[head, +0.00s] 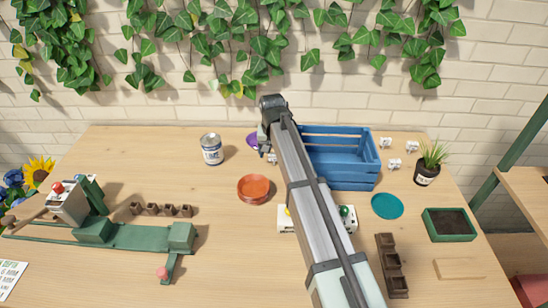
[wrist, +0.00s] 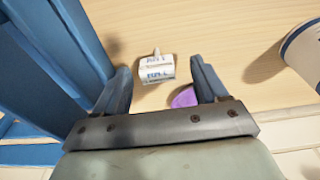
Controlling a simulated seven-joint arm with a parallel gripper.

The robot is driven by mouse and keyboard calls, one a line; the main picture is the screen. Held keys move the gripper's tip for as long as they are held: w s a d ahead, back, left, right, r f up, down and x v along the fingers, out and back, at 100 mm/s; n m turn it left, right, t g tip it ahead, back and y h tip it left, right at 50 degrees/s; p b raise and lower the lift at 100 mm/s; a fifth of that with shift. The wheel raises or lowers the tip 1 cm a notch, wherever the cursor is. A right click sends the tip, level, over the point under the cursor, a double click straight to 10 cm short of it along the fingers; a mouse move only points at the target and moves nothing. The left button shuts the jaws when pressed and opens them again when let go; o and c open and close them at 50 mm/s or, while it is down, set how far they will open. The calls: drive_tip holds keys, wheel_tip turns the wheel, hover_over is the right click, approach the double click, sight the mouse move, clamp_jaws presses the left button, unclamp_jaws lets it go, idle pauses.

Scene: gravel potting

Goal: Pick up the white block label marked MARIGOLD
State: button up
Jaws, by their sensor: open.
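A white block label (wrist: 156,70) with blue lettering lies on the table in the wrist view; its lettering is too blurred to read surely. My gripper (wrist: 160,68) is open and empty, with the label showing between and just beyond its two fingertips. In the head view a small part of a white label (head: 272,158) shows beside my arm, left of the blue crate. More white labels stand right of the crate: one at the back (head: 386,143), one further right (head: 411,147) and one nearer (head: 395,163). Their words are too small to read.
The blue crate (head: 345,172) stands close to the gripper on one side. A purple saucer (wrist: 184,97) lies near the right finger, and a white can (head: 211,150) stands farther left. A terracotta saucer (head: 254,189) lies in front.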

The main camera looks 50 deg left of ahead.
sight(274, 157)
drive_tip(key=shift+w+a+f, duration=0.1)
drive_tip(key=shift+w+f, duration=0.1)
drive_tip(key=shift+f, duration=0.75)
drive_tip(key=shift+w+a+f, duration=0.1)
drive_tip(key=shift+w+f, duration=0.1)
drive_tip(key=shift+f, duration=0.7)
drive_tip(key=c, duration=1)
